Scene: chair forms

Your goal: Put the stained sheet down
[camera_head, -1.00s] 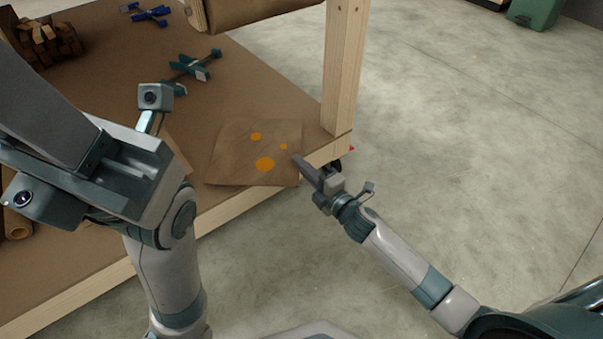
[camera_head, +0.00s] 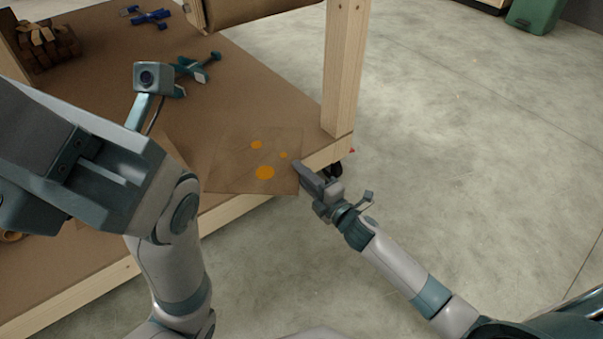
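The stained sheet (camera_head: 235,165) is brown paper with several orange spots. It is at the right front corner of the workbench (camera_head: 255,88), and its near edge hangs over the bench's front edge. My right gripper (camera_head: 298,168) is at the sheet's right edge and appears shut on it. The finger contact is small in the picture. My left gripper (camera_head: 60,160) is large in the left foreground, above the bench. Its fingertips are not clearly visible, and it hides part of the bench.
A wooden post (camera_head: 345,70) rises at the bench's right corner. Teal clamps (camera_head: 200,67) and a blue clamp (camera_head: 152,17) lie farther back. A pile of brown blocks (camera_head: 48,48) stands at the back left. The concrete floor (camera_head: 470,150) to the right is clear.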

